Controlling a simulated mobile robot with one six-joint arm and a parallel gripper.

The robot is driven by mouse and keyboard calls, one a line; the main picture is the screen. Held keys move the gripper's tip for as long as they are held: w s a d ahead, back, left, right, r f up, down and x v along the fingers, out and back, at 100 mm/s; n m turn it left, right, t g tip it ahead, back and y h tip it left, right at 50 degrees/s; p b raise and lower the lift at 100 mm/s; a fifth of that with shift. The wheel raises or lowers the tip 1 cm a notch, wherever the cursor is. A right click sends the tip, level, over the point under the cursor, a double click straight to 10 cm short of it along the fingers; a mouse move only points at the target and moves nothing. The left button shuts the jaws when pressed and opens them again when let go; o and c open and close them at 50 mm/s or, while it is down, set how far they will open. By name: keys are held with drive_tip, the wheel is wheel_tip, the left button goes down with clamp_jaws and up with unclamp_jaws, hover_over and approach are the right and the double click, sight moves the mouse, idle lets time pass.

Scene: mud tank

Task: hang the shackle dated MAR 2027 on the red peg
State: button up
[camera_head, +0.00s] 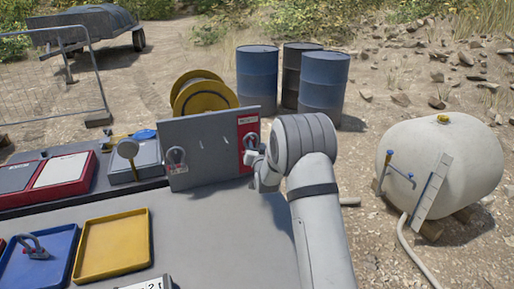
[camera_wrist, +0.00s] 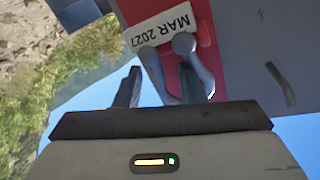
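The red peg's strip (camera_head: 247,142) is the right end of the upright grey board, with a white label at its top. In the wrist view the label (camera_wrist: 160,28) reads MAR 2027. A grey shackle (camera_wrist: 153,68) is at the red strip below that label, close to a rounded grey peg end (camera_wrist: 184,43). It appears to hang around the peg, though the contact is partly hidden. My gripper (camera_wrist: 160,85) has its fingers apart, with part of the shackle between them and no clear squeeze on it. In the head view my gripper (camera_head: 256,160) is at the red strip.
Another shackle (camera_head: 177,157) hangs on the board's left part (camera_head: 205,140); bare pegs lie between. A blue tray (camera_head: 60,262) holds a shackle, beside an empty yellow tray (camera_head: 113,244). Free bench lies in front.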

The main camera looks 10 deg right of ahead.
drive_tip(key=s+r+n+g, duration=0.1)
drive_tip(key=s+g, duration=0.4)
drive_tip(key=s, duration=1.2)
drive_tip(key=s+r+n+g+p, duration=0.1)
drive_tip(key=s+r+g, duration=0.2)
drive_tip(key=s, duration=1.3)
drive_tip(key=s+r+n+g, duration=0.1)
drive_tip(key=s+g, duration=0.6)
drive_tip(key=s, duration=1)
drive_tip(key=shift+s+d+r+n, duration=0.25)
drive_tip(key=shift+s+r+n, duration=0.05)
drive_tip(key=shift+r, duration=0.3)
